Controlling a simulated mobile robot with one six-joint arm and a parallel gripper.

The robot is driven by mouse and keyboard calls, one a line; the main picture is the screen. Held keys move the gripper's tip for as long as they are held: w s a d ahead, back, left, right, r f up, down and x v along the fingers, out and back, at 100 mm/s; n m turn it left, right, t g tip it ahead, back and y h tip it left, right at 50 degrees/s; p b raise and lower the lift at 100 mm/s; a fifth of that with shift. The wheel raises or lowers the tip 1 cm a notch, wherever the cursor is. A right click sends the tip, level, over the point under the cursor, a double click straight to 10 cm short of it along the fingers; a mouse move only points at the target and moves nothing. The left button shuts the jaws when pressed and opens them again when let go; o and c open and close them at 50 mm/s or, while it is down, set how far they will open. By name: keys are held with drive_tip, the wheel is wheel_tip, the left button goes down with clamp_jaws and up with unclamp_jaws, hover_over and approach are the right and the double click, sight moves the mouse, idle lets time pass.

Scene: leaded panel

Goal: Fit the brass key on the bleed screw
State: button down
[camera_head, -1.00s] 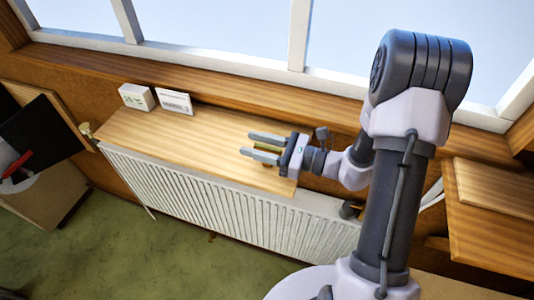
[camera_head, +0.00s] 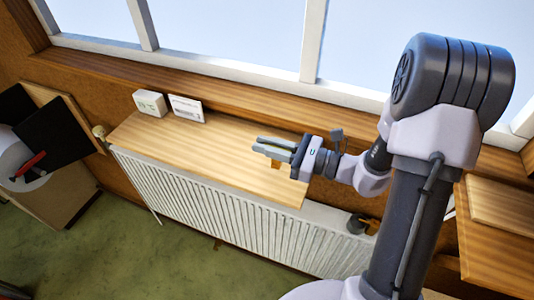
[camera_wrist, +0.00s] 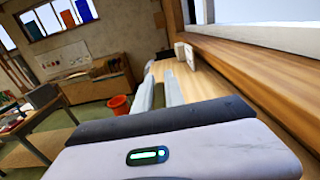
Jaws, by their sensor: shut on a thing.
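My gripper (camera_head: 256,144) is over the right part of the wooden shelf above the radiator, its fingers pointing left. Its fingers are close together and shut on a small brass-coloured piece (camera_head: 276,164), probably the brass key, of which only a bit shows below the fingers. In the wrist view the two fingers (camera_wrist: 158,90) point away along the shelf and the key cannot be made out. The white radiator (camera_head: 235,215) hangs under the shelf. A dark fitting with a brownish part (camera_head: 360,223) is at its right end. I cannot make out the bleed screw.
A small white clock-like box (camera_head: 150,103) and a white card (camera_head: 187,109) stand at the shelf's left back. The window sill (camera_head: 240,100) runs behind. A wooden ledge (camera_head: 490,235) is at right. Green floor lies in front.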

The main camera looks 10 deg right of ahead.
drive_tip(key=s+a+r+p, duration=0.1)
drive_tip(key=s+p, duration=1.2)
drive_tip(key=s, duration=0.3)
drive_tip(key=shift+a+r, duration=0.2)
drive_tip(key=shift+r, duration=0.15)
drive_tip(key=c, duration=2.1)
unclamp_jaws()
clamp_jaws()
